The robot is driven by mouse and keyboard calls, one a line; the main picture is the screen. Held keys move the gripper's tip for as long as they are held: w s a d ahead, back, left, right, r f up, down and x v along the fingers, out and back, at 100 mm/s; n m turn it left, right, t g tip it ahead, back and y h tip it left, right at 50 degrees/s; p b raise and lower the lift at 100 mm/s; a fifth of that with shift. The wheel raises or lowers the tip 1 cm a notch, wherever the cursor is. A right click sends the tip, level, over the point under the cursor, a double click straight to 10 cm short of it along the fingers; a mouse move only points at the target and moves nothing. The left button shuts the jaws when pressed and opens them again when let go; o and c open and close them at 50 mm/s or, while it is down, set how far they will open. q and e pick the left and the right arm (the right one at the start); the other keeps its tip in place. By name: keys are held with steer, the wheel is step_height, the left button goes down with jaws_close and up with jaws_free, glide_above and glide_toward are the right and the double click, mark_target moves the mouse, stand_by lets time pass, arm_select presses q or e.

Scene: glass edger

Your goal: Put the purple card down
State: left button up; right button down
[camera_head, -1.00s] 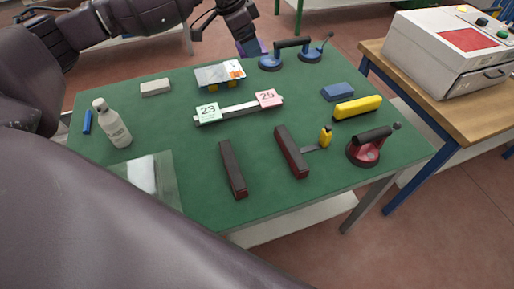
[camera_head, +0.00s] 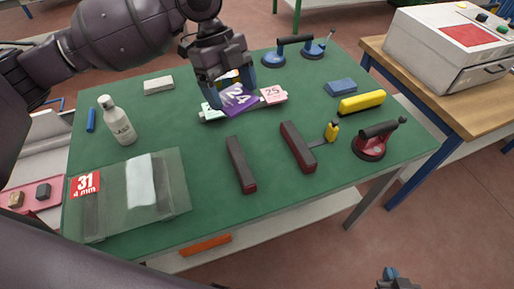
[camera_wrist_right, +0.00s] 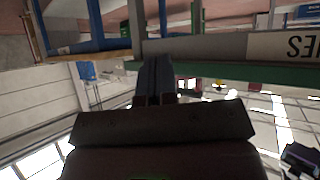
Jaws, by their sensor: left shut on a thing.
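The purple card (camera_head: 238,98), marked 24, is in my left gripper (camera_head: 232,84), whose two fingers are closed on it. The card is over the middle of a pale strip (camera_head: 246,108) on the green table, between a mint card (camera_head: 209,112) at the left and a pink card (camera_head: 273,95), marked 25, at the right. I cannot tell whether the purple card touches the strip. My right gripper (camera_head: 390,274) shows at the bottom right, away from the table. In the right wrist view its fingers (camera_wrist_right: 157,72) are together with nothing seen between them.
The green table (camera_head: 300,190) also bears a white bottle (camera_head: 118,122), dark red blocks (camera_head: 241,165), a red suction cup (camera_head: 372,143), blue suction cups (camera_head: 286,53), a yellow bar (camera_head: 361,103) and a clear sheet (camera_head: 171,190). A white machine (camera_head: 450,50) stands at the right.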

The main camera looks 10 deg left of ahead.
arm_select(q)
steer(key=b, duration=0.2)
glide_above(241, 160)
steer(key=a, duration=0.1)
steer(key=f, duration=1.3)
steer(key=shift+w+f, duration=0.1)
steer(key=shift+w, duration=0.3)
steer(key=shift+f, duration=0.65)
step_height(241, 160, down, 5)
steer(key=shift+r+b, duration=0.1)
steer(key=shift+b, duration=0.3)
steer(key=shift+f, duration=0.2)
steer(key=shift+r, duration=0.1)
steer(key=o, duration=0.8)
